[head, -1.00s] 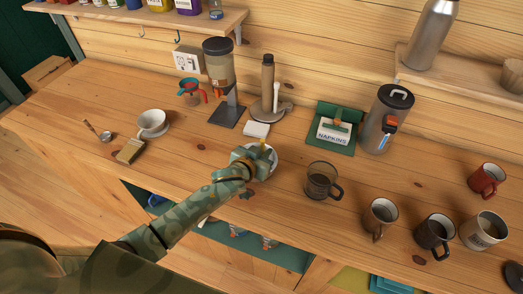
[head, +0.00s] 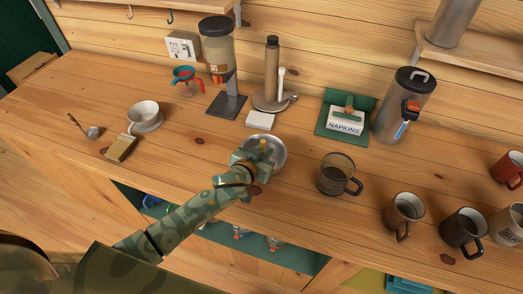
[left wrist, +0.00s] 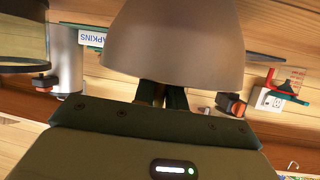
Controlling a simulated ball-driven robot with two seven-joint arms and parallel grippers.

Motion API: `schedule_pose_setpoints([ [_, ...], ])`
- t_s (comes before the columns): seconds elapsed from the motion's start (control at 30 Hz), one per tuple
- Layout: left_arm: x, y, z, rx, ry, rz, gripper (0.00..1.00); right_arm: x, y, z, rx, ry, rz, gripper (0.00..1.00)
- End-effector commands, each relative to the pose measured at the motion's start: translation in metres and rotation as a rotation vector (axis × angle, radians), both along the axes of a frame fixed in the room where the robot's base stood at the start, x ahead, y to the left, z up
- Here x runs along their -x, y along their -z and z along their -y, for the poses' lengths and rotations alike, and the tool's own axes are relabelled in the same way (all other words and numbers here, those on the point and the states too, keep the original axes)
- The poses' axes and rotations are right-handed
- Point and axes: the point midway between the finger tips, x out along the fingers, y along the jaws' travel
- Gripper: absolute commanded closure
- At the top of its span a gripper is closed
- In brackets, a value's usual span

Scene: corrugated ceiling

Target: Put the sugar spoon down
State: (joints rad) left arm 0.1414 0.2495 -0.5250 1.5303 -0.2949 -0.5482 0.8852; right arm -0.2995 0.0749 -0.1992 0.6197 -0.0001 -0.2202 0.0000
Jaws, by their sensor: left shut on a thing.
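My left gripper (head: 258,158) is over the near left part of a round pale metal dish (head: 279,153) on the counter. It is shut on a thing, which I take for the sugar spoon. The spoon is mostly hidden by the gripper, and only a small yellow bit (head: 262,144) shows at the fingers. In the left wrist view a large smooth grey-brown shape (left wrist: 175,45) covers the fingertips, and I cannot tell what it is. I cannot tell whether the spoon touches the dish. My right gripper is out of view.
A dark glass mug (head: 335,175) stands right of the dish, with several mugs further right. A white block (head: 260,120), a holder with an upright tube (head: 272,70) and a napkin holder (head: 345,118) stand behind.

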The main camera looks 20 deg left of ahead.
Motion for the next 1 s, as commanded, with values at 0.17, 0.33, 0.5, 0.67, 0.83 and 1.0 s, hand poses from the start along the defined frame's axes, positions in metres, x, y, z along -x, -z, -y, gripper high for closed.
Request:
schedule_pose_setpoints([
  [0.17, 0.0, -0.001, 0.0, 0.0, 0.0, 0.001, 1.0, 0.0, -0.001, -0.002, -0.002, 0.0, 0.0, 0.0],
  [0.33, 0.0, 0.002, 0.0, -0.001, 0.0, 0.0, 0.76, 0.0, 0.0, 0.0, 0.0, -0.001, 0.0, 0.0],
  [0.5, 0.0, 0.001, 0.0, -0.001, 0.0, 0.0, 0.65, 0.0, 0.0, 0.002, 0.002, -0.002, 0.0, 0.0],
  [0.67, 0.0, 0.0, 0.0, -0.001, 0.0, 0.0, 0.65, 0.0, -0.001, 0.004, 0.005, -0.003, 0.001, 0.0],
  [0.83, 0.016, -0.009, -0.003, 0.0, 0.0, -0.001, 0.65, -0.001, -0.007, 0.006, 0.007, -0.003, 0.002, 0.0],
  [1.0, 0.053, -0.026, -0.009, 0.001, 0.0, -0.001, 0.65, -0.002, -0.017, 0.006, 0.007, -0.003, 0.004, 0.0],
])
